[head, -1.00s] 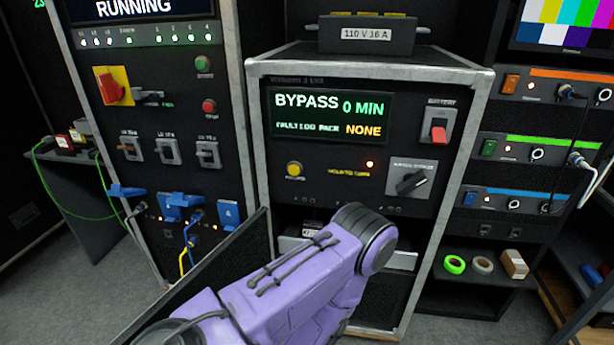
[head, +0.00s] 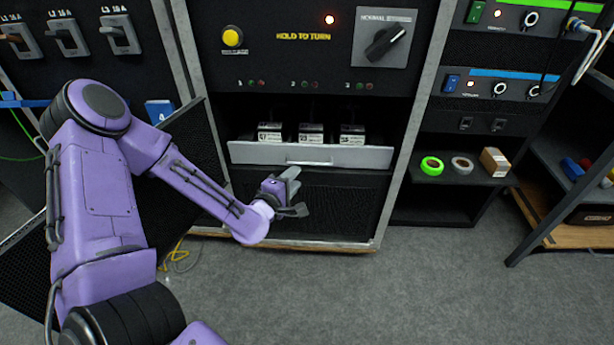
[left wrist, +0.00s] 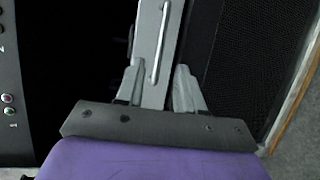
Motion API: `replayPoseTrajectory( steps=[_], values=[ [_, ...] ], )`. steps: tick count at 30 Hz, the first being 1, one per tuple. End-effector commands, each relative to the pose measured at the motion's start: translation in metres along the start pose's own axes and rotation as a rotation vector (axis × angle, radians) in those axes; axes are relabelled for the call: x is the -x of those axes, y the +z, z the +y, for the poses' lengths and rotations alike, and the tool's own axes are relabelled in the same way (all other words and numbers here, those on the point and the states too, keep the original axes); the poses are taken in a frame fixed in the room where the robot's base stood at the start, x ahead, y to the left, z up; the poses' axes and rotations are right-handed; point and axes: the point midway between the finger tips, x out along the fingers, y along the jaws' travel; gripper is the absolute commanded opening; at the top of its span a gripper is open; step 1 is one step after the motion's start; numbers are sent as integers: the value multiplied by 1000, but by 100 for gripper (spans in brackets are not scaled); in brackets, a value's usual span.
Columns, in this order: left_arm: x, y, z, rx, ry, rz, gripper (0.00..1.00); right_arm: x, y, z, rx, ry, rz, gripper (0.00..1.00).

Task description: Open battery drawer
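The battery drawer (head: 250,153) is a light grey front with a bar handle (head: 310,162), low in the rack bay. Several labelled battery packs (head: 311,133) show behind and above its front. My left gripper (head: 294,192) is just below and left of the handle, with its fingers apart. In the left wrist view the open fingers (left wrist: 158,88) point at the drawer front (left wrist: 150,50), and its handle (left wrist: 160,42) runs lengthwise beyond them. Nothing is seen held, and contact with the handle cannot be told. My right gripper is in neither view.
A dark mesh door panel (head: 190,150) stands swung open left of the bay, behind my left arm. Above the bay are a yellow button (head: 233,37) and a rotary switch (head: 384,42). A shelf with tape rolls (head: 432,166) is at right. The floor in front is clear.

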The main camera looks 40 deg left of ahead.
Motion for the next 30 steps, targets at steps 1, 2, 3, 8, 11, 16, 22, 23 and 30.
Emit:
replayPoseTrajectory(
  steps=[1,2,3,8,11,16,22,23,30],
  values=[
    [-12,0,-2,-3,0,0,37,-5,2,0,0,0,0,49],
    [-19,0,-3,-4,0,0,37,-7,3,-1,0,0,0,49],
    [-29,0,-4,-5,-1,0,37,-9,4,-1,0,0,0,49],
    [-62,1,-3,-5,-3,-1,37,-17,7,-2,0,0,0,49],
    [-76,1,-2,-6,-3,-1,37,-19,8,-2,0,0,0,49],
    [-85,2,-1,-3,-4,-2,37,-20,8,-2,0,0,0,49],
    [-85,2,0,-4,-5,-2,34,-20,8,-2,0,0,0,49],
    [-85,2,0,-4,-5,-2,24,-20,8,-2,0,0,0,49],
    [-85,2,0,-4,-4,-3,0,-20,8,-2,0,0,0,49]
  ],
)
